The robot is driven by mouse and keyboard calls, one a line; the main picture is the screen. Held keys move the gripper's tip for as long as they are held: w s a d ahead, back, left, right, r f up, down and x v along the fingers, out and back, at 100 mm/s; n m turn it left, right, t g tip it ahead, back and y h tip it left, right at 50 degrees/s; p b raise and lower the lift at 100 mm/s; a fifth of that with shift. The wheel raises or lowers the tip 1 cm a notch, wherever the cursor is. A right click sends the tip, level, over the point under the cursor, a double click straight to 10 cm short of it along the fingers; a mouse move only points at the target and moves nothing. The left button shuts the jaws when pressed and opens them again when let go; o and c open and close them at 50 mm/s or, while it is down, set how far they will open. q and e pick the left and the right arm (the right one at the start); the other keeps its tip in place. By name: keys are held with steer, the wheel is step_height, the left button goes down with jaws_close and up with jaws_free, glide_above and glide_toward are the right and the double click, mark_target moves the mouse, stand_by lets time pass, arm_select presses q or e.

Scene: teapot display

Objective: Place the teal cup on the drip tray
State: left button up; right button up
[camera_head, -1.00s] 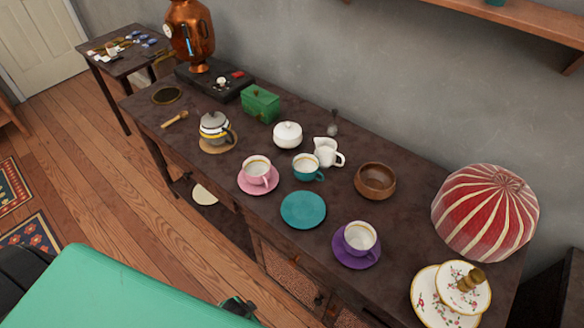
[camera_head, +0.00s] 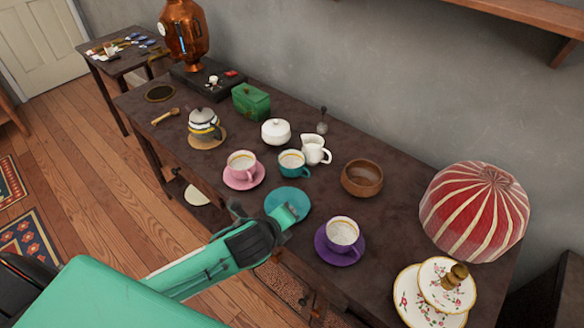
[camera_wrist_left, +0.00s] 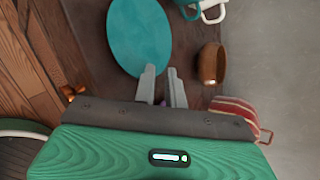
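The teal cup (camera_head: 290,165) stands upright mid-table, behind the teal saucer (camera_head: 282,194) and left of the white jug. A teal part of it shows at the top edge of the left wrist view (camera_wrist_left: 187,8). A dark round disc with a brass rim (camera_head: 160,93), which looks like the drip tray, lies at the table's left end. My left gripper (camera_head: 292,213) is over the near edge of the teal saucer, apart from the cup. In the wrist view its fingers (camera_wrist_left: 163,84) are spread with nothing between them. My right gripper is not in view.
Close to the teal cup are the pink cup (camera_head: 241,163), white sugar bowl (camera_head: 276,132), white jug (camera_head: 315,150) and wooden bowl (camera_head: 362,179). A purple cup (camera_head: 342,232) stands to the right. The teapot (camera_head: 204,124), green box (camera_head: 251,103) and copper samovar (camera_head: 185,32) stand left.

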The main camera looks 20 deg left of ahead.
arm_select(q)
steer(key=w+m, duration=0.2)
steer(key=m, duration=0.1)
steer(key=w+a+r+m+t, duration=0.1)
steer(key=w+m, duration=0.1)
steer(key=m, duration=0.2)
steer(key=w+r+m+t+h, duration=0.1)
steer(key=w+m, duration=0.1)
steer(key=m, duration=0.1)
steer(key=shift+w+a+r+m, duration=0.25)
steer(key=shift+w+m, duration=0.05)
steer(key=shift+w, duration=0.05)
steer(key=shift+w+a+m, duration=0.1)
steer(key=shift+w+m, duration=0.45)
steer(key=shift+m, duration=0.25)
glide_above(311, 180)
steer(key=s, duration=0.4)
steer(key=f, duration=0.1)
steer(key=a+f, duration=0.1)
steer(key=f, duration=0.1)
steer(key=shift+s+f, duration=0.1)
steer(key=shift+s, duration=0.05)
steer(key=x, duration=0.2)
steer(key=f+x, duration=0.1)
steer(key=x, duration=0.1)
steer(key=shift+d, duration=0.15)
steer(key=shift+w+f, duration=0.2)
steer(key=shift+w, duration=0.2)
jaws_close()
steer(key=shift+r, duration=0.1)
